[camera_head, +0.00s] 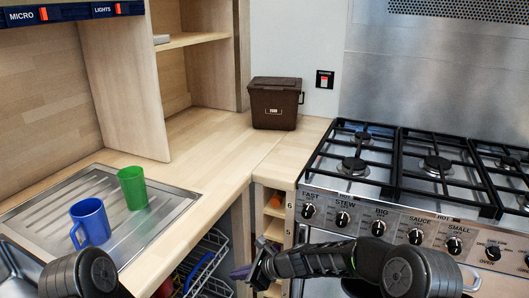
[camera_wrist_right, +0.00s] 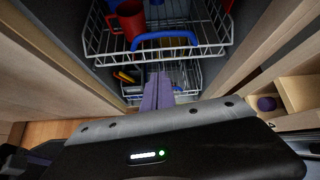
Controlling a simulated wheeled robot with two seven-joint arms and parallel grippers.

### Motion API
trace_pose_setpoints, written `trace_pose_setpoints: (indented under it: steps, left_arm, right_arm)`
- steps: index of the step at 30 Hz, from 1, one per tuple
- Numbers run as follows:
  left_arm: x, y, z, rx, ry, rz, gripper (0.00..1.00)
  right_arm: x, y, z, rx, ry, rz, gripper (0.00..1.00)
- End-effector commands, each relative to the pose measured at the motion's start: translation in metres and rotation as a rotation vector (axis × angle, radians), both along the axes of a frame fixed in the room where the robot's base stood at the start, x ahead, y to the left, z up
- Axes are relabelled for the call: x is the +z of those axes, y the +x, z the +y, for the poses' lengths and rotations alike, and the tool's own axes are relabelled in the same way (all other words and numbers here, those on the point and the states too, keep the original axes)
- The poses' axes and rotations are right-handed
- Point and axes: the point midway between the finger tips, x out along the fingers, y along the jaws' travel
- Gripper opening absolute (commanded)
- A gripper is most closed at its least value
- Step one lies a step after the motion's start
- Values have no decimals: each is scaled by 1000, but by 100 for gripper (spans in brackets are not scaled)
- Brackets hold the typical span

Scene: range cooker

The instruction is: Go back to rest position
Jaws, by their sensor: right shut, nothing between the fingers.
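My right gripper (camera_head: 240,272) has purple fingers and is low in front of the counter in the head view, by the open dishwasher. In the right wrist view its purple fingers (camera_wrist_right: 157,92) lie together with nothing between them, pointing toward the racks. I cannot tell how far the fingertips are from the racks. Only a dark part of my left arm shows at the lower left of the head view; the left gripper is not in view.
The upper rack (camera_wrist_right: 205,50) holds a red mug (camera_wrist_right: 127,19); the lower rack (camera_wrist_right: 190,78) is below. A blue mug (camera_head: 91,222) and green cup (camera_head: 132,188) stand on the drainer (camera_head: 62,203). The range cooker (camera_head: 395,205) is right, a brown bin (camera_head: 274,104) behind.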

Motion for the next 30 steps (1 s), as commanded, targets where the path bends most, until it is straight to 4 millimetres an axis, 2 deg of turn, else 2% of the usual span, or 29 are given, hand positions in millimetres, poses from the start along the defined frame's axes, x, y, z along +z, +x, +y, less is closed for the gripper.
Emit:
trace_pose_setpoints:
  steps: [2, 5, 8, 10, 12, 15, 18, 19, 21, 23, 30]
  left_arm:
    - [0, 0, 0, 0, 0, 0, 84]
    - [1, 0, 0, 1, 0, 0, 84]
    - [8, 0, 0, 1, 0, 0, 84]
    - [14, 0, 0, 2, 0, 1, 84]
    - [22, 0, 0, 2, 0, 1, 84]
    - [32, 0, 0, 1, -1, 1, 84]
    - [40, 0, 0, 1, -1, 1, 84]
    - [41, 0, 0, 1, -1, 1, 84]
    - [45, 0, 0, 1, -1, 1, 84]
    - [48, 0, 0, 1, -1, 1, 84]
    - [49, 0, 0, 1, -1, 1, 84]
  right_arm:
    - [-24, -9, -11, 90, -129, -104, 0]
    - [-69, -43, -34, 287, -347, -245, 0]
    - [-113, -92, -69, 548, -562, -382, 0]
    - [-138, -136, -95, 767, -686, -482, 0]
    - [-153, -186, -119, 991, -766, -584, 0]
    - [-159, -256, -140, 1250, -794, -708, 0]
    - [-154, -314, -149, 1380, -753, -768, 0]
    - [-152, -327, -151, 1397, -738, -770, 0]
    - [-148, -350, -154, 1414, -701, -754, 0]
    - [-144, -362, -158, 1411, -683, -730, 0]
    - [-146, -362, -164, 1387, -686, -709, 0]
